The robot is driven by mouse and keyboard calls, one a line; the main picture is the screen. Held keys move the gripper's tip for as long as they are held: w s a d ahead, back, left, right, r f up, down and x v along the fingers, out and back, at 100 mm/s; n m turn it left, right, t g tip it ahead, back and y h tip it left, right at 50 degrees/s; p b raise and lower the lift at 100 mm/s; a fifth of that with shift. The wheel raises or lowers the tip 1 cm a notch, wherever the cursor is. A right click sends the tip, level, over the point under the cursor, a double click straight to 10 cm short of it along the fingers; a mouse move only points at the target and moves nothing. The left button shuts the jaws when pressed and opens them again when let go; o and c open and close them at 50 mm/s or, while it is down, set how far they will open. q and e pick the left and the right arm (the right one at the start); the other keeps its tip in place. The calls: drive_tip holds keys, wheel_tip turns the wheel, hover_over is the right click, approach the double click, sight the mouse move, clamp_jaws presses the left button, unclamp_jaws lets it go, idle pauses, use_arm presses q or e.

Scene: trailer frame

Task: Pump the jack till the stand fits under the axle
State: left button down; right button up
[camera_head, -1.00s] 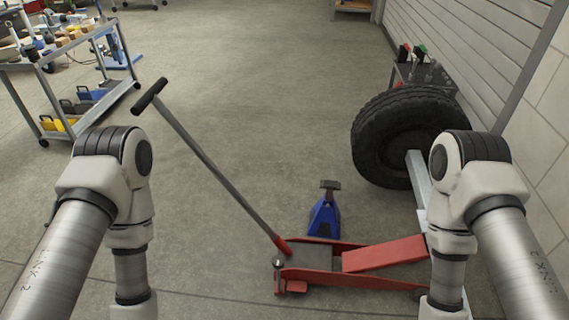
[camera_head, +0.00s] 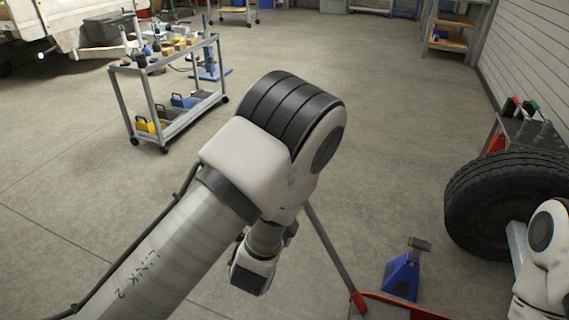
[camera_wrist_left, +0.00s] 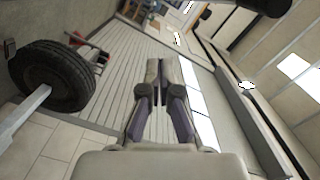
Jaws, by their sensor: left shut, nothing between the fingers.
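The red floor jack (camera_head: 405,308) is cut off by the bottom edge of the head view. Its grey handle (camera_head: 328,245) slopes up to the left and passes behind my left arm, so its grip is hidden there. The blue stand (camera_head: 402,277) is upright on the floor just behind the jack. The pale axle beam (camera_head: 517,243) runs from the wheel and is partly covered by my right arm; it also shows in the left wrist view (camera_wrist_left: 22,112). My left gripper (camera_wrist_left: 158,72) is shut and empty in the left wrist view. My right gripper is out of view.
A big black tyre (camera_head: 480,205) stands at the right, with a tool cart (camera_head: 530,130) behind it near the wall. A grey trolley (camera_head: 180,115) with tools and boxes stands at the back left. The floor between is clear.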

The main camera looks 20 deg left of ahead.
use_arm(q)
drive_tip(key=w+a+f, duration=0.1)
drive_tip(key=w+a, duration=0.2)
drive_tip(key=w, duration=0.7)
drive_tip(key=shift+w+f+b, duration=0.35)
drive_tip(key=shift+w+b, duration=0.05)
drive_tip(key=shift+b, duration=0.05)
drive_tip(key=shift+a, duration=0.1)
